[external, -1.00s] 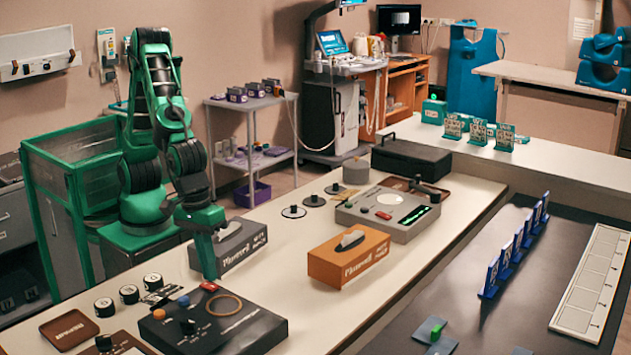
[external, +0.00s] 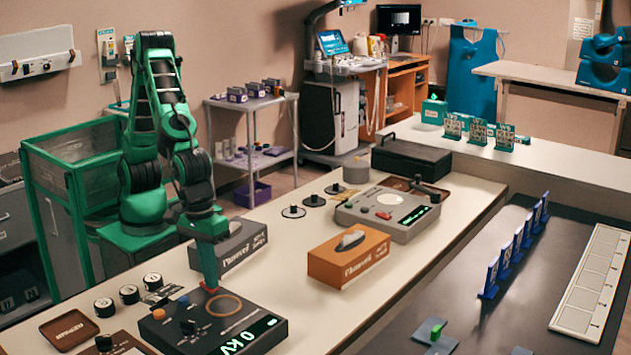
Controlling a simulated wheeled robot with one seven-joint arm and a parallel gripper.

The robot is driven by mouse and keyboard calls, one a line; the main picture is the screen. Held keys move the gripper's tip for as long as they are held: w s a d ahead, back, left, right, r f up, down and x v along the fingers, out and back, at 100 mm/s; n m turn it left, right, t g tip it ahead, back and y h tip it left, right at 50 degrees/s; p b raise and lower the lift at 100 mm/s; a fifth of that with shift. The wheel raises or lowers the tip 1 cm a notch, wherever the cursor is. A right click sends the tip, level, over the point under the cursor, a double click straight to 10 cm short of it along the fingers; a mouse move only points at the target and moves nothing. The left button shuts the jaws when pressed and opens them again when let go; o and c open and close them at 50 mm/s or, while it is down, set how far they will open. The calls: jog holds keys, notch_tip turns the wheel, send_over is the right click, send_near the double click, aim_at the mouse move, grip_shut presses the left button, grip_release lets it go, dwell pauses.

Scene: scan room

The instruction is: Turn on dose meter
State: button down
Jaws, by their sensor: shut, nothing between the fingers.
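A dark console (external: 248,335) in the front has a round ring, knobs and a lit green display (external: 243,337) reading "0 kV". My gripper (external: 210,284) points down at its back edge, shut and empty, with its tip at the red switch (external: 212,290). The tip partly hides this switch, and I cannot tell if they touch. A grey device (external: 372,226) farther back has a red button (external: 384,215), a pale round dial (external: 388,199) and a lit green display (external: 415,214). I cannot read a label showing which one is the dose meter.
Several black round pieces (external: 129,294) and a brown tray (external: 68,329) lie left of the dark console. The bench front between the orange box and dark console is clear.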

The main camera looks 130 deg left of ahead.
jog(key=shift+s+f, duration=0.15)
jog(key=shift+s, duration=0.7)
jog(key=shift+r, duration=0.2)
notch_tip(320, 180, up, 14)
jog(key=s, duration=0.1)
jog(key=shift+s+f, duration=0.15)
jog(key=shift+s, duration=0.2)
